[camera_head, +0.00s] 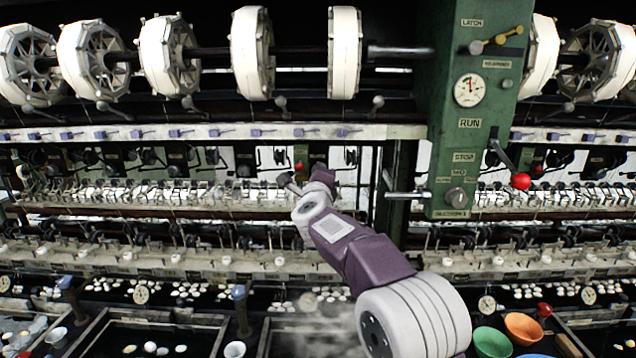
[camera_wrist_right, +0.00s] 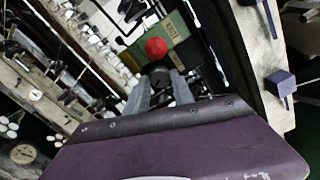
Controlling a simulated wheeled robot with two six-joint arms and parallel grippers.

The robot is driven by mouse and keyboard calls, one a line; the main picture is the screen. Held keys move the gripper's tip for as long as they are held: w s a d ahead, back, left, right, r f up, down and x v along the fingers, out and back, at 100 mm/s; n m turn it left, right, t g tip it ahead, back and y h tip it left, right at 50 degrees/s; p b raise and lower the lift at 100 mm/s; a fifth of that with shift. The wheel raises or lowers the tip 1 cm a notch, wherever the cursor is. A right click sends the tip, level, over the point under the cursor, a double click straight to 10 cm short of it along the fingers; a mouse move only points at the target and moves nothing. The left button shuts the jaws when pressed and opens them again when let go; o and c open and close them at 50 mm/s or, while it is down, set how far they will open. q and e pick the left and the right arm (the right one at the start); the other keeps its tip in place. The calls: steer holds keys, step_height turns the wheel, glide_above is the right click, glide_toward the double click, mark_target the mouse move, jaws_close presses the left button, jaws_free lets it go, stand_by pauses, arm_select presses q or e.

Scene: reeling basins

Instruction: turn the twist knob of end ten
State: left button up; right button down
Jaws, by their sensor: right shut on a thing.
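The twist knob (camera_wrist_right: 158,74) is small, dark and round, on a green plate (camera_wrist_right: 178,42) in the right wrist view. My right gripper (camera_wrist_right: 160,82) has its two grey fingers on either side of the knob and is shut on it. In the head view my right arm reaches up and left, and the right gripper (camera_head: 288,181) is at the row of small green plates. The knob is hard to make out there behind the gripper. A red ball (camera_wrist_right: 156,47) sits just beyond the knob; it also shows in the head view (camera_head: 299,166). My left gripper is not in view.
A green control column (camera_head: 480,130) with a gauge and a red-tipped lever (camera_head: 520,181) stands right of my arm. White reels (camera_head: 345,52) hang above. A ledge with purple blocks (camera_head: 257,133) runs above the gripper. Basins and bowls (camera_head: 523,328) lie below.

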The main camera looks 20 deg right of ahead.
steer(key=m, duration=0.1)
steer(key=m+b, duration=0.1)
steer(key=m, duration=0.1)
steer(key=m+b, duration=0.1)
steer(key=shift+r+m, duration=0.3)
steer(key=shift+m, duration=0.1)
stand_by(0.5)
steer(key=c, duration=1.4)
jaws_free()
steer(key=shift+o, duration=0.2)
steer(key=shift+w+f, duration=0.15)
steer(key=b+v, duration=0.3)
steer(key=v, duration=0.6)
